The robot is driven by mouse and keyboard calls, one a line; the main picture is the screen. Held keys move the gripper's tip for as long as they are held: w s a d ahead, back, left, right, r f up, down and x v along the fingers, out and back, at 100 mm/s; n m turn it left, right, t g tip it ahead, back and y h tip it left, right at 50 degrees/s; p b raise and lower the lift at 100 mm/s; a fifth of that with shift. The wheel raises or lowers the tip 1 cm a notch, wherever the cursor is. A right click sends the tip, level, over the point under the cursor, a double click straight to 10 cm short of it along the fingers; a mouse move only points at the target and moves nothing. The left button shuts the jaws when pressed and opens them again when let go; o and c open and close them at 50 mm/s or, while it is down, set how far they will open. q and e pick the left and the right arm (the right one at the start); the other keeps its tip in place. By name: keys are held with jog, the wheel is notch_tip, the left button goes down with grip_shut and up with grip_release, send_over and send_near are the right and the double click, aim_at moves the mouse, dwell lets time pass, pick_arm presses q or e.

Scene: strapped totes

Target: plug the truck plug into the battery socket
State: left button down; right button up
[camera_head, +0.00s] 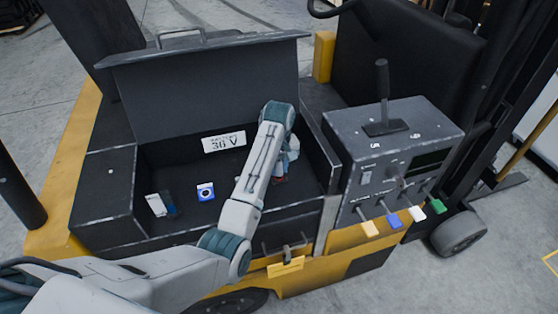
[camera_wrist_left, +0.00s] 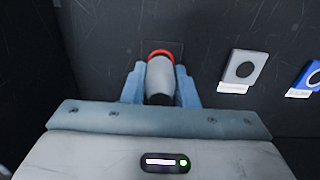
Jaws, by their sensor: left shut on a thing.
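My left gripper (camera_wrist_left: 160,88) is shut on a grey, rounded plug (camera_wrist_left: 160,77), with one blue-grey finger on each side of it. The plug's far end meets a red ring (camera_wrist_left: 160,53) at a dark square plate on the black wall. I cannot tell whether the ring belongs to the plug or the socket, or how deep the plug sits. In the head view my left gripper (camera_head: 283,165) reaches down into the open battery compartment (camera_head: 120,212). The arm hides most of the plug there; a little red (camera_head: 280,180) shows beside it. My right gripper is not in view.
A blue square with a round mark (camera_head: 205,192) and a white piece (camera_head: 157,205) sit left of my arm. A grey square (camera_wrist_left: 243,68) is right of the plug. A 36 V label (camera_head: 224,142) is behind. The lever console (camera_head: 400,150) stands at right; the lid (camera_head: 200,85) is raised.

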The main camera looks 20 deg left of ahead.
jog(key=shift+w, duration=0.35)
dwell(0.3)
pick_arm(q)
jog(key=shift+s, duration=0.1)
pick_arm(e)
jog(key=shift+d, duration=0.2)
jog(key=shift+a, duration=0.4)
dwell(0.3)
pick_arm(q)
jog(key=shift+f, duration=0.15)
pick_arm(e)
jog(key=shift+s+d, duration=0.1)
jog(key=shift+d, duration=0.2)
pick_arm(q)
jog(key=shift+f, duration=0.55)
